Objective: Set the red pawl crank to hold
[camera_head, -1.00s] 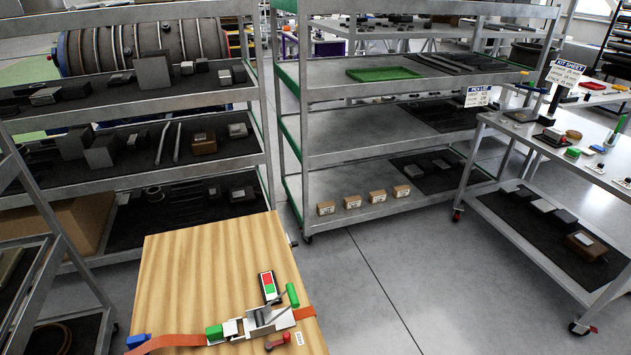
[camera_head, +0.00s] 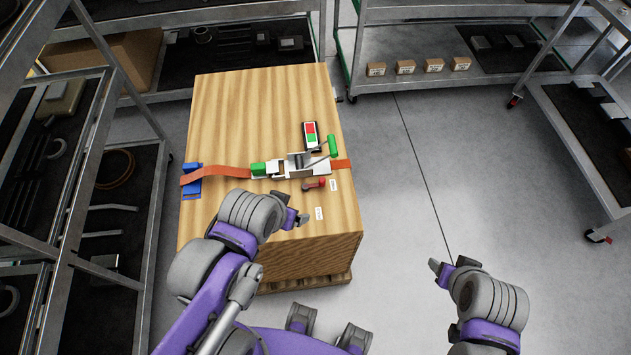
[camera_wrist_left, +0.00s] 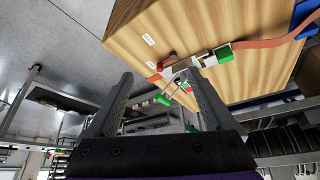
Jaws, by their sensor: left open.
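The red pawl crank (camera_head: 314,184) lies on the top of a wooden crate (camera_head: 230,110), just on the near side of a silver ratchet buckle (camera_head: 300,166).
A box with red and green faces (camera_head: 310,135) lies behind the buckle. Two white labels sit near the crank. Metal shelving (camera_head: 120,90) stands close on the left, and racks stand behind and right. The floor (camera_head: 410,190) right of the crate is clear.

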